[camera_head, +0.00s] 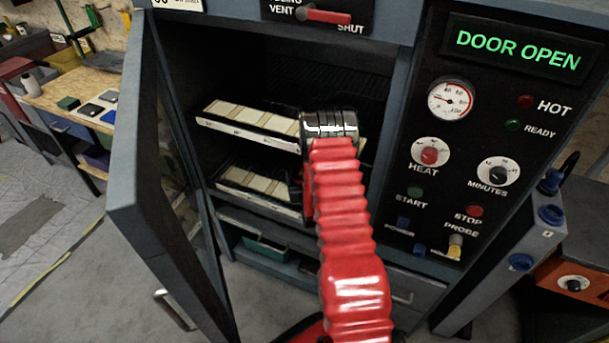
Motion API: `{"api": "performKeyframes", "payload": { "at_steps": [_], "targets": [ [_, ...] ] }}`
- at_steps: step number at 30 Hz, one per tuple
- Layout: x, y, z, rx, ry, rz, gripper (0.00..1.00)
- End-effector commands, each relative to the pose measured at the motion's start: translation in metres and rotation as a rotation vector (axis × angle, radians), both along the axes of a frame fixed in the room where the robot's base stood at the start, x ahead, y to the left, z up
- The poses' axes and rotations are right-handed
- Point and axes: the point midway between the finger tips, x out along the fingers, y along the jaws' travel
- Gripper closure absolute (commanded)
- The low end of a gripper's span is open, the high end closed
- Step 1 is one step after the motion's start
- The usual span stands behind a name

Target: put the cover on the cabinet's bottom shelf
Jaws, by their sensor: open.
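The cabinet (398,85) stands open in front of me, and its display reads DOOR OPEN. Inside are an upper shelf (240,131) and a bottom shelf (255,199), both carrying cream panels in dark frames. My red arm reaches up into the opening. My gripper (330,122) is at its chrome end, in front of the right part of the upper shelf. The fingertips are hidden behind the chrome end, and I see nothing held. The arm hides the right part of the bottom shelf. I cannot pick out a cover for certain.
The cabinet door (150,165) is swung open at the left. Below the shelves, a low compartment holds a green item (266,247). The control panel (480,150) with knobs is at the right. A workbench (75,90) stands far left, with bare floor before it.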

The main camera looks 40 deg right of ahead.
Motion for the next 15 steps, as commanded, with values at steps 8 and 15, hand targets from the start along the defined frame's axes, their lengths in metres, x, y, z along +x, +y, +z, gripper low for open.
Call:
{"api": "performKeyframes", "payload": {
  "at_steps": [8, 15],
  "targets": [
    [-0.003, -0.001, -0.002, 0.004, 0.009, -0.003, 0.26],
    [-0.019, 0.007, 0.011, 0.004, 0.009, -0.003, 0.26]
  ]
}}
